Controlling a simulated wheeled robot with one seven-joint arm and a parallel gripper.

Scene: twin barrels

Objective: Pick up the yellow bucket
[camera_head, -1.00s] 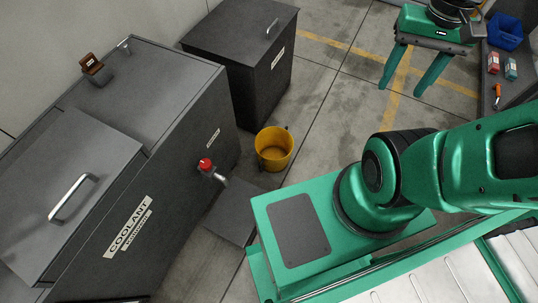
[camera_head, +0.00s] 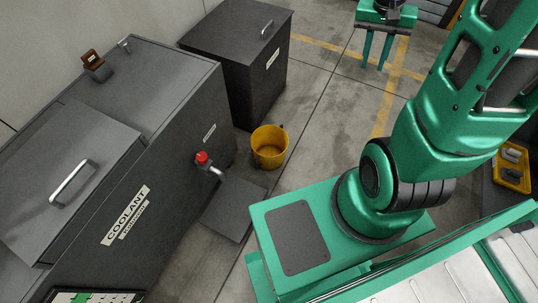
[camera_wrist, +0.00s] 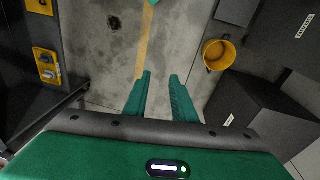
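The yellow bucket (camera_head: 269,147) stands upright on the concrete floor, between the two dark cabinets and my base. Its open top faces up and it looks empty. In the wrist view the bucket (camera_wrist: 217,55) is to the right of my fingers. My gripper (camera_head: 374,66) shows at the top of the head view, up and right of the bucket and well apart from it. In the wrist view my gripper (camera_wrist: 160,76) has its two green fingers spread, with only floor between them.
The coolant cabinet (camera_head: 190,118) with a red-capped tap (camera_head: 202,158) is left of the bucket. A dark plate (camera_head: 234,208) lies below the tap. A second dark cabinet (camera_head: 257,85) stands behind the bucket. A yellow tray (camera_head: 513,167) is at the right. Floor between gripper and bucket is clear.

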